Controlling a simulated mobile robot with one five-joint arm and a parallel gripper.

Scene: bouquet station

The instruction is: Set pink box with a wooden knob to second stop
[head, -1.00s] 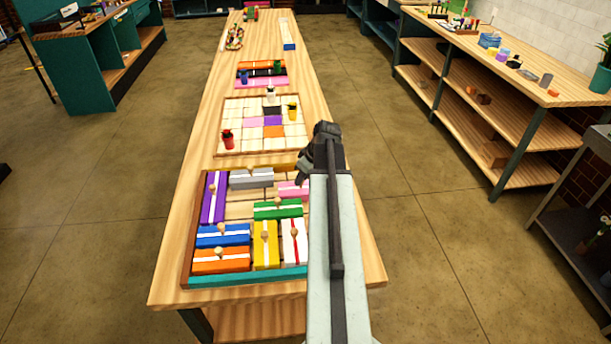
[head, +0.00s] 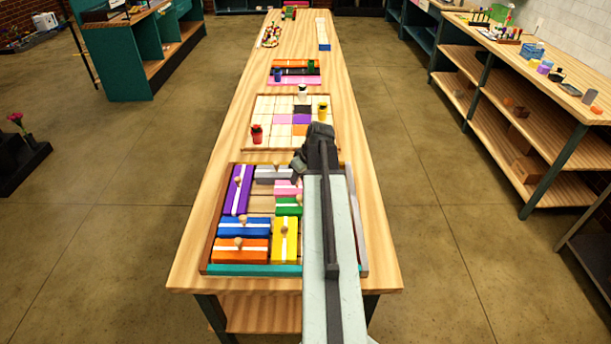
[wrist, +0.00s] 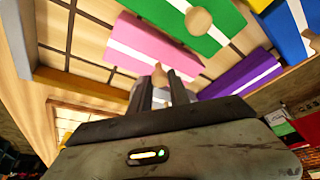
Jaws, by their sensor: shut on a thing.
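The pink box (head: 286,188) has a white stripe and sits in the wooden tray (head: 252,269), between the grey and green boxes. My gripper (head: 298,166) is at the tray's far right part, beside the pink box. In the wrist view the pink box (wrist: 140,42) lies just beyond the fingers, and its wooden knob (wrist: 159,76) is between the fingertips. My gripper (wrist: 161,88) is shut on that knob. My arm hides the right part of the tray and the box's right side in the head view.
A purple box (head: 238,190) stands along the tray's left wall. A grey box (head: 272,175) is behind the pink one, a green box (head: 288,207) in front. Blue (head: 243,227), orange (head: 240,251) and yellow (head: 284,240) boxes fill the near part. Bare tray floor shows left of the pink box.

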